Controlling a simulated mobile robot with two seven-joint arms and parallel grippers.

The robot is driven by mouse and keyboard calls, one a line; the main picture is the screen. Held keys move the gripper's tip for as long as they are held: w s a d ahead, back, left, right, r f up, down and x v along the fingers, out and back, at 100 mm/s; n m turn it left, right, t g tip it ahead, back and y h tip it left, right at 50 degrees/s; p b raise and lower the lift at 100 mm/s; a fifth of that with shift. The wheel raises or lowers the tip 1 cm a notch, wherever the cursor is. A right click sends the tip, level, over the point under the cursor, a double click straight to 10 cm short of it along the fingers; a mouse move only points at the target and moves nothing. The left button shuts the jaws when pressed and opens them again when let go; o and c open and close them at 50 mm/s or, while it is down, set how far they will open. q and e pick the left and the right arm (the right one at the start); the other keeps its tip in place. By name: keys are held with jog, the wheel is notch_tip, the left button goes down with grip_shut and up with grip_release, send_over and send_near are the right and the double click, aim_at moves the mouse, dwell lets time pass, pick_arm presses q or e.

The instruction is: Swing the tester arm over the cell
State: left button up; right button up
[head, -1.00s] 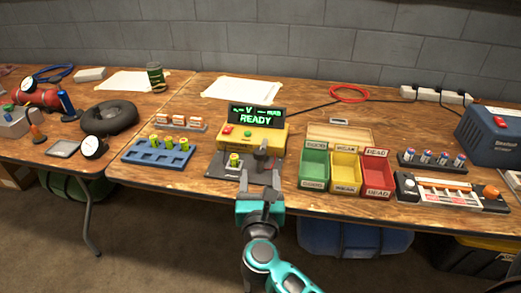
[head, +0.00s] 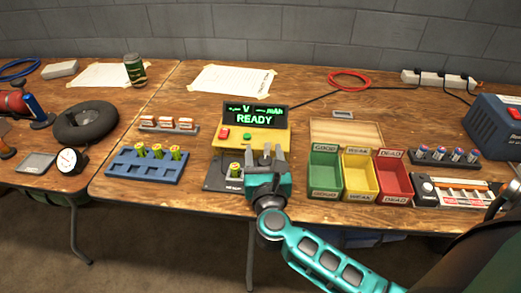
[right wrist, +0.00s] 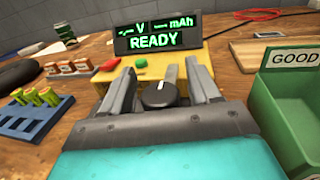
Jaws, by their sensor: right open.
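The yellow tester (head: 225,142) stands mid-table with its lit display (head: 256,117) reading READY. A green-yellow cell (head: 234,170) stands upright on its dark base plate (head: 216,178). My right gripper (head: 266,156) is open over the right part of that plate, to the right of the cell. In the right wrist view, the tester arm's dark round knob (right wrist: 160,95) shows between the open fingers; whether they touch it I cannot tell. My gripper hides most of the tester arm in the head view. My left gripper is not in view.
A blue rack (head: 140,166) with several cells stands left of the tester. Green (head: 325,194), yellow (head: 361,196) and red (head: 396,194) sorting bins stand close on the right. A white sheet (head: 232,79) lies behind the tester.

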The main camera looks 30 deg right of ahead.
jog(key=shift+s, duration=0.1)
grip_shut()
dwell(0.5)
